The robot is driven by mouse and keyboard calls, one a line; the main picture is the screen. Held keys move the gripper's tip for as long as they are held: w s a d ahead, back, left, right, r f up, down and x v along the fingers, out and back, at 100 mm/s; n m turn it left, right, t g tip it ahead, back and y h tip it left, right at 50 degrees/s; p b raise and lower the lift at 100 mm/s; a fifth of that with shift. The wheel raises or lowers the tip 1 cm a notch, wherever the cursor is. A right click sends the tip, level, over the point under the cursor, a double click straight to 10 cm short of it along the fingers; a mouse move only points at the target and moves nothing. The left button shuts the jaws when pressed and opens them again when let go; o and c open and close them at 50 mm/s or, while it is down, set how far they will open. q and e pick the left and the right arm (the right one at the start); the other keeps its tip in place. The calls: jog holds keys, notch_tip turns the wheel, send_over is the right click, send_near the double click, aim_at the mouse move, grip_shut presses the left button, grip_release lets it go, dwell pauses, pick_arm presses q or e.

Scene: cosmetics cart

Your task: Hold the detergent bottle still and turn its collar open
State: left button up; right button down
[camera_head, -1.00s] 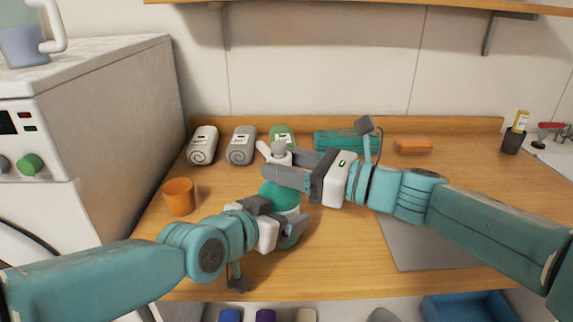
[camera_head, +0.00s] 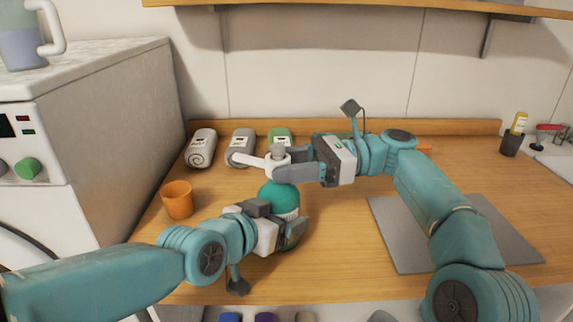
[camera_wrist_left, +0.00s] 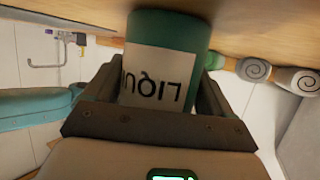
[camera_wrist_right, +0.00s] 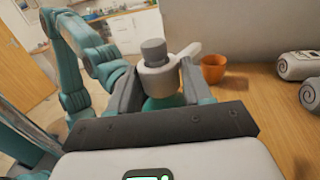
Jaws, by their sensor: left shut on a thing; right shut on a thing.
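The detergent bottle (camera_head: 279,195) is teal with a pale label and stands upright on the wooden counter. Its label also shows in the left wrist view (camera_wrist_left: 155,80). My left gripper (camera_head: 288,229) is shut around the bottle's body. The white pump collar (camera_head: 277,160) sits on top, with its spout pointing left in the head view. My right gripper (camera_head: 284,168) is shut on the collar. In the right wrist view the collar (camera_wrist_right: 158,78) with its grey top stands between the fingers. The bottle's lower part is partly hidden by my left gripper.
An orange cup (camera_head: 177,199) stands left of the bottle. Rolled towels (camera_head: 201,148) lie along the back. A grey mat (camera_head: 400,235) lies to the right, partly under my right arm. A dark holder (camera_head: 511,143) stands far right. A shelf runs overhead.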

dwell(0.6)
jog(key=c, duration=0.6)
grip_release()
jog(key=shift+g, duration=0.3)
jog(key=shift+r+t, duration=0.1)
jog(key=shift+t, duration=0.5)
